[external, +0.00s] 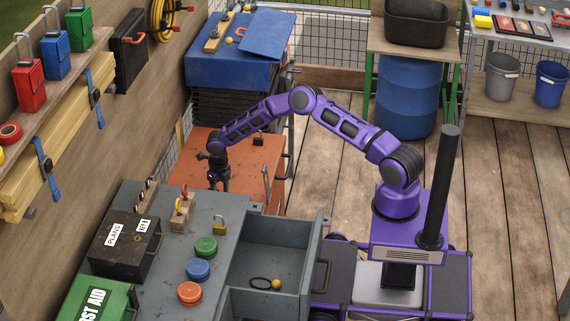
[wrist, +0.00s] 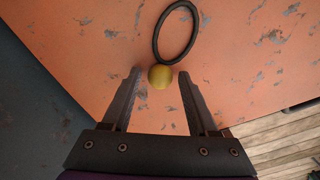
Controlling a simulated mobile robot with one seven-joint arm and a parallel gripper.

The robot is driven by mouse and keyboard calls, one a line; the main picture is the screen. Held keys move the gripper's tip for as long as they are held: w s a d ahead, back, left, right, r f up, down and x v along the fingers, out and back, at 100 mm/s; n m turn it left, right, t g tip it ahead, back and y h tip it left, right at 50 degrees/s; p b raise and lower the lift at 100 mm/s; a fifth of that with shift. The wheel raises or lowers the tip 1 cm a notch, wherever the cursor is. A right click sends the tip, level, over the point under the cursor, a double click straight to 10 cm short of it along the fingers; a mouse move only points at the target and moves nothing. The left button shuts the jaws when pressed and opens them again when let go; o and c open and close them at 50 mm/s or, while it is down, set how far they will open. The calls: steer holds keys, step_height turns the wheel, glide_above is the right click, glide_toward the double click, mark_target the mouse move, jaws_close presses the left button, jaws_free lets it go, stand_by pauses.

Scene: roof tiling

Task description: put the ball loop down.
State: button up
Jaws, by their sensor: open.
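A ball loop, a black ring (wrist: 158,27) with a yellow ball (wrist: 160,77), is at the orange surface in the wrist view. My gripper (wrist: 159,72) is open, with one finger on each side of the ball and a visible gap to each. The ring extends beyond the fingertips. In the external view my gripper (external: 219,186) points down low over the orange top (external: 255,165); the loop there is hidden or too small to tell.
Another ball loop (external: 276,284) lies in the open grey drawer (external: 283,232). The grey bench (external: 222,205) in front holds a black box (external: 125,243), coloured discs and a padlock. A blue chest (external: 230,68) stands behind. The orange top has free room on the right.

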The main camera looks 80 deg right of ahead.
step_height(320, 180, up, 12)
steer(key=p, duration=0.1)
steer(key=shift+r+p, duration=0.2)
steer(key=shift+p, duration=0.1)
steer(key=shift+s, duration=0.1)
